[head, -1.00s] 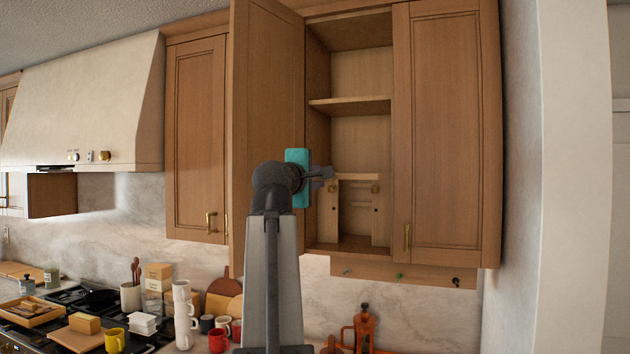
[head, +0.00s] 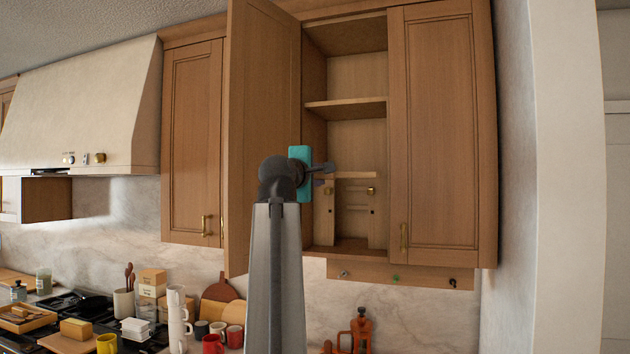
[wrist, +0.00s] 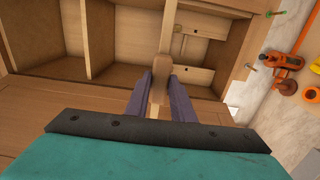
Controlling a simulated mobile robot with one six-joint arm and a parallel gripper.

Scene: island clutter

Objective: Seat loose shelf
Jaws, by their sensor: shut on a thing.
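The tall wall cabinet (head: 314,90) has its left door open. Inside, a lower shelf board (head: 357,175) crosses the compartment, with two brass-coloured fittings just beneath it, one of them the right fitting (head: 371,190). I cannot tell whether the board rests fully on its supports. My gripper (head: 327,175) is at the cabinet mouth, by the board's left front. In the wrist view, my gripper (wrist: 158,98) is shut on a brown wooden piece (wrist: 160,68) with a rounded end. This end overlaps the pale edge of the lower shelf; contact between them is unclear.
A fixed upper shelf (head: 346,108) spans the cabinet above. The open door (head: 262,130) stands close left of my arm. A peg rail (head: 400,275) hangs below. The counter holds mugs, an orange grinder (head: 360,330) and boards.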

